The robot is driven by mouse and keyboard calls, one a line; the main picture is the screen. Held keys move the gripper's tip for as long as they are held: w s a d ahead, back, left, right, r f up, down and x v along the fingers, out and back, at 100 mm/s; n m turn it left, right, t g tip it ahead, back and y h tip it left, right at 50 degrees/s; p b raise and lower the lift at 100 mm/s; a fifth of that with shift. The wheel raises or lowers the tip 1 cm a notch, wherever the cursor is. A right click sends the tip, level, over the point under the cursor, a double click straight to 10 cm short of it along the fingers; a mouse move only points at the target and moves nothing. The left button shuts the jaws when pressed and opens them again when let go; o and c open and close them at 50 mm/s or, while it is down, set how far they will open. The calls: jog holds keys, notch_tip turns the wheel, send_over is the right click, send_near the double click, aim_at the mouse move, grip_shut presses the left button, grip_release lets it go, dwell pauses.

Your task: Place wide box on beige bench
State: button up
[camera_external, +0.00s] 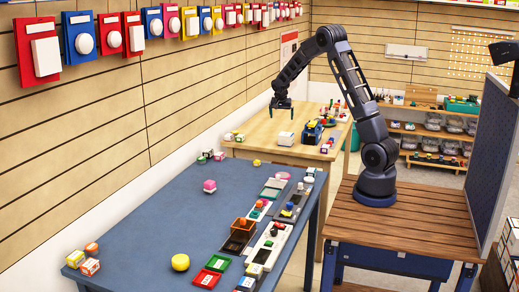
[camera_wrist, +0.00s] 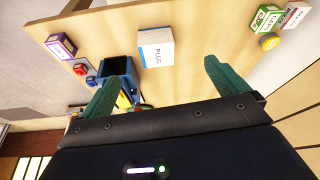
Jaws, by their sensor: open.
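My gripper (camera_external: 281,103) is raised above the beige bench (camera_external: 250,138). In the wrist view its two green fingers (camera_wrist: 165,78) are spread apart with nothing between them. A white box with a blue end, marked PLUG (camera_wrist: 156,48), appears to be the wide box. It rests on the beige bench top (camera_wrist: 195,22), just beyond the fingertips and apart from them. In the external view the white box (camera_external: 285,138) lies below my gripper, near the front edge of the bench.
A blue bin (camera_wrist: 115,68) stands beside the white box; a blue item (camera_external: 312,131) also shows there. Small boxes (camera_wrist: 270,18) sit at one end of the bench. A blue table (camera_external: 150,225) with trays and small items stands in front. Bench top left of the white box is partly clear.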

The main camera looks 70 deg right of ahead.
jog(key=s+a+r+n+t+y, duration=0.1)
jog(key=s+a+r+n, duration=0.25)
jog(key=a+r, duration=0.4)
jog(key=s+a+r+n+t, duration=0.15)
jog(key=s+a+r, duration=0.3)
jog(key=a, duration=0.65)
jog(key=s+a+r+n+y, duration=0.1)
jog(key=s+a+r+n, duration=0.2)
jog(key=a+r, duration=0.5)
jog(key=s+a+n+t+y, duration=0.1)
jog(key=s+a+n, duration=0.7)
jog(key=s+a, duration=1.1)
jog(key=s+y, duration=0.1)
jog(key=s, duration=0.3)
jog(key=shift+s+a, duration=0.3)
